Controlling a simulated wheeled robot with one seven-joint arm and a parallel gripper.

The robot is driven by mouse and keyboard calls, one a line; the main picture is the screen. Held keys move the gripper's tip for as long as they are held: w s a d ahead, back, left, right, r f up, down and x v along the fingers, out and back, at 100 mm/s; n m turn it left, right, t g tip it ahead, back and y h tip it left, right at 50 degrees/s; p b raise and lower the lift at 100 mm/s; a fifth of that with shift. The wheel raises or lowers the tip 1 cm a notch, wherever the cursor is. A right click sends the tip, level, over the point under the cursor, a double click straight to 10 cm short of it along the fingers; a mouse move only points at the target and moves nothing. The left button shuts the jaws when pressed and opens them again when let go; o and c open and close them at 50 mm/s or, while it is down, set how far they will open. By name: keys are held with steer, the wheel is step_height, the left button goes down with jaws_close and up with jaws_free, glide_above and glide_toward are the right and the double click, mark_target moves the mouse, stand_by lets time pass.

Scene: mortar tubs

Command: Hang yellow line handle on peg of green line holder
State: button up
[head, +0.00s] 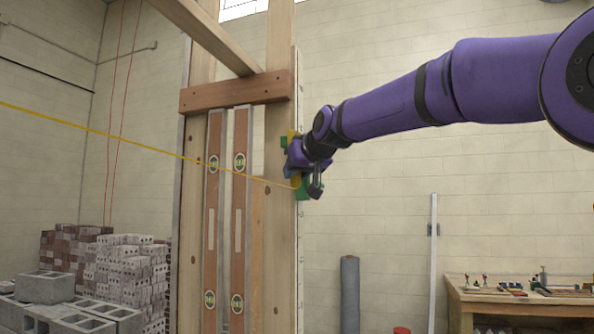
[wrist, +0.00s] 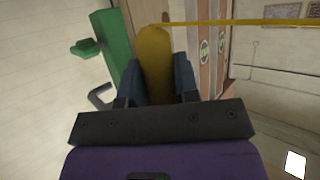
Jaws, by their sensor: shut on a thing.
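The yellow line handle (wrist: 155,58) is between the two dark fingers of my gripper (wrist: 158,75) in the wrist view, and the gripper is shut on it. A yellow line (head: 100,134) runs from the handle out to the left in the head view. The green line holder (wrist: 113,42) stands just left of the handle in the wrist view, with a gap between them at the top. A green peg with a rounded end (wrist: 86,48) sticks out of its left side. In the head view my gripper (head: 298,165) is at the wooden post's right edge, partly covering the green holder (head: 303,188).
Two spirit levels (head: 213,205) hang on the wooden frame (head: 278,230) left of my gripper. Brick stacks (head: 130,270) and grey blocks (head: 45,287) stand at lower left. A workbench (head: 520,296) with tools is at lower right. Space right of the post is open.

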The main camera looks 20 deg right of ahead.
stand_by(0.4)
steer(key=o, duration=1.6)
steer(key=shift+o, duration=0.9)
steer(key=v, duration=1)
steer(key=shift+s, duration=0.4)
steer(key=shift+d+r, duration=0.15)
